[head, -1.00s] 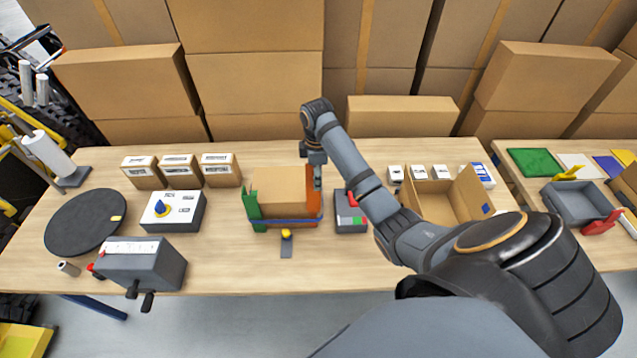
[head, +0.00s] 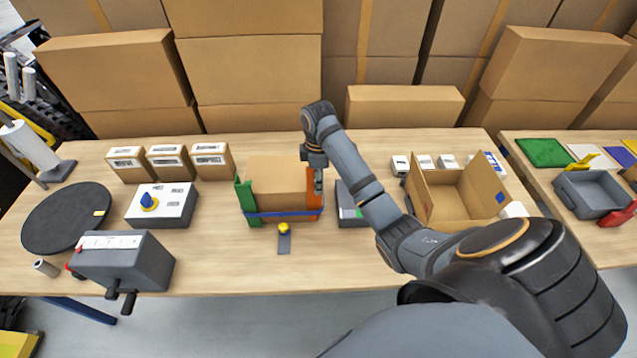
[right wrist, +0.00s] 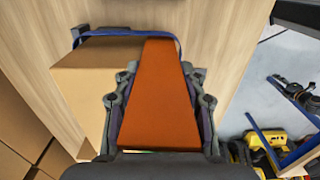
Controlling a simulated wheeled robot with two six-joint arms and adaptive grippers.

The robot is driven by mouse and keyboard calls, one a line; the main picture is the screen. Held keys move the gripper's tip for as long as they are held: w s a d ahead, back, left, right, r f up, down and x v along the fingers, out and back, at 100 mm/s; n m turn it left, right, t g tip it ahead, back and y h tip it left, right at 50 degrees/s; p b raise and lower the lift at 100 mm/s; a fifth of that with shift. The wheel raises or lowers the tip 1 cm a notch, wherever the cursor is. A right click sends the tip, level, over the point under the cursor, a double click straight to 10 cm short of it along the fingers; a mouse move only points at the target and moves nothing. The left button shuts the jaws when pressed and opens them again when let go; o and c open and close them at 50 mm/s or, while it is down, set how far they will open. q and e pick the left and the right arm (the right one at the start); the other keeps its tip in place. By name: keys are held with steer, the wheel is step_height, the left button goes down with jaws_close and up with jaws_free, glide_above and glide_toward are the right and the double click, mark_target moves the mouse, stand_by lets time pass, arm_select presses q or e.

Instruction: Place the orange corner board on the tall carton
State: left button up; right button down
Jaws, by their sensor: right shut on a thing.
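The tall carton (head: 277,178) stands mid-table with a blue strap (head: 283,213) around its lower part. A green corner board (head: 246,203) stands at its left side. The orange corner board (head: 314,203) is upright at the carton's right side, inside or against the strap. My right gripper (head: 318,182) is shut on the orange board; in the right wrist view the board (right wrist: 162,100) lies between both fingers, its far end at the strap beside the carton (right wrist: 95,62). Whether it touches the carton is hard to tell. My left gripper is not in view.
A yellow-topped buckle tool (head: 284,232) is in front of the carton. A grey box with a green patch (head: 350,207) stands close right, partly behind my arm. An open carton (head: 455,195) is further right. A crank box (head: 122,262) and dial box (head: 162,205) stand left.

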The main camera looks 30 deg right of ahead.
steer(key=shift+s+f, duration=0.2)
steer(key=shift+f, duration=0.25)
steer(key=c, duration=0.8)
jaws_free()
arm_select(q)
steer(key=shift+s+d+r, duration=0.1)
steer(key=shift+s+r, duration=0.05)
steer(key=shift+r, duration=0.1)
arm_select(e)
steer(key=shift+o, duration=0.2)
